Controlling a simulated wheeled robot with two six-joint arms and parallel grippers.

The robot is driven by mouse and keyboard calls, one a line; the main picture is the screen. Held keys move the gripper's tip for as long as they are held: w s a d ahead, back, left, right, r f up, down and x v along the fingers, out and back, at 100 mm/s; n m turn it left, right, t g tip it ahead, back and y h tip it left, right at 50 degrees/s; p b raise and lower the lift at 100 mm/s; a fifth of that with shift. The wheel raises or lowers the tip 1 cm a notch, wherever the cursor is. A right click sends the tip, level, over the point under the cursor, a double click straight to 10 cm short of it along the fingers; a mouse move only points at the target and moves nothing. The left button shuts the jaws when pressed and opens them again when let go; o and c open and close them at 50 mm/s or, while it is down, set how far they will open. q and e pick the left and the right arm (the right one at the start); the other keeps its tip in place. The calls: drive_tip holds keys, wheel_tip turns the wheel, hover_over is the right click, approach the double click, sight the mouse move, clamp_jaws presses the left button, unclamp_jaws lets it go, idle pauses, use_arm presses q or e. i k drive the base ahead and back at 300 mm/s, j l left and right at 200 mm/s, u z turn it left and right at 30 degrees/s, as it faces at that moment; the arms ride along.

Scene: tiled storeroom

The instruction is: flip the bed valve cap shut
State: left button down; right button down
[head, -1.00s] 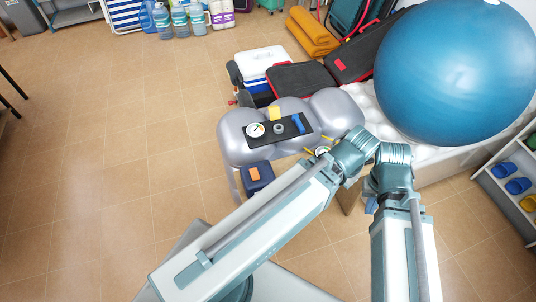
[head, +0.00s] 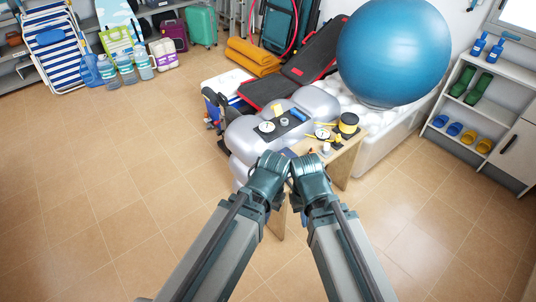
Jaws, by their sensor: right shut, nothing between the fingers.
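The silvery-grey inflatable bed (head: 245,143) lies beyond my arms. On it sits a black panel (head: 275,133) with a round white gauge (head: 267,127), a small grey ring (head: 284,122) and a blue piece (head: 299,115). A small yellow piece (head: 277,109) stands upright at the panel's back edge. It looks like the cap, raised, but it is too small to be sure. My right gripper (head: 309,172) is shut and empty, in front of the bed and apart from the panel. My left gripper (head: 268,172) is beside it; its fingers are hidden.
A wooden table (head: 345,158) right of the bed holds a yellow-and-black spool (head: 348,123) and a second gauge (head: 322,133). A blue ball (head: 393,50) rests on a white bumpy mattress behind. A shoe shelf (head: 440,125) stands at right. The tiled floor at left is clear.

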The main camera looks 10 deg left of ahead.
sight(277, 107)
drive_tip(key=k+j, duration=0.15)
drive_tip(key=u, duration=1.15)
drive_tip(key=i+u, duration=0.3)
drive_tip(key=u, duration=0.15)
drive_tip(key=i, duration=1.45)
drive_tip(key=i+j, duration=0.1)
drive_tip(key=i, duration=1.3)
drive_tip(key=i+z, duration=0.1)
drive_tip(key=i, duration=1.35)
drive_tip(key=z, duration=3.6)
